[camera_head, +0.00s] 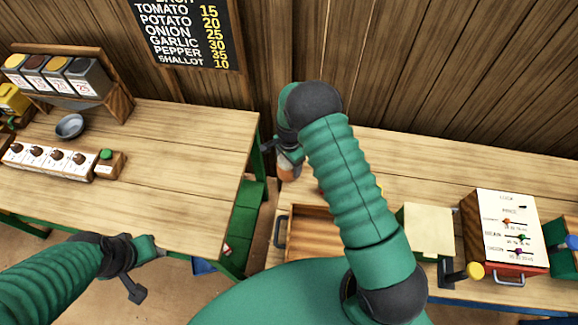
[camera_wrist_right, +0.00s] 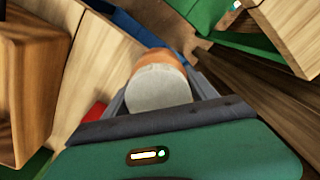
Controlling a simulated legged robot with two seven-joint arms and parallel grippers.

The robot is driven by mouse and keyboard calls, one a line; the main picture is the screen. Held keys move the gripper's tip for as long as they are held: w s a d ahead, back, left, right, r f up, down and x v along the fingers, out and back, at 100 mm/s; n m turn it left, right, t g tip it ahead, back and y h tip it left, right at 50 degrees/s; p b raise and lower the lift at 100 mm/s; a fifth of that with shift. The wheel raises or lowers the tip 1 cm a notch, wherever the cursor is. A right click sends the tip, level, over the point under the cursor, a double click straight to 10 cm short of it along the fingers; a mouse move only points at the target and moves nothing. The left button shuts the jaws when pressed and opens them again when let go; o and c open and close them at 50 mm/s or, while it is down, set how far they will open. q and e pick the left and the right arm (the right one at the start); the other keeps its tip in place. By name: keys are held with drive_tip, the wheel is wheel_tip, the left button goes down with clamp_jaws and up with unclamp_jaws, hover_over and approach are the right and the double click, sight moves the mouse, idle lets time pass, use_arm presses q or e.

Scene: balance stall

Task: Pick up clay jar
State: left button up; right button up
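The clay jar (camera_wrist_right: 160,68) is orange-brown with a pale grey round top. In the right wrist view it sits between the two fingers of my right gripper (camera_wrist_right: 160,100), which flank it closely on both sides. In the head view the jar (camera_head: 288,168) shows below my right gripper (camera_head: 287,152), near the far left corner of the right table; my arm partly covers this spot. I cannot tell from the head view whether the jar touches the table. My left gripper (camera_head: 147,271) is open and empty, in front of the left table.
The left table (camera_head: 180,150) bears a rack of tins (camera_head: 55,75), a grey bowl (camera_head: 70,126) and a white peg board (camera_head: 47,160). A gap with green crates (camera_head: 243,225) separates the tables.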

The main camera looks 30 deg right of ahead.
drive_tip(key=shift+c, duration=1.2)
drive_tip(key=shift+a+r, duration=0.2)
drive_tip(key=shift+a, duration=0.3)
drive_tip(key=c, duration=0.9)
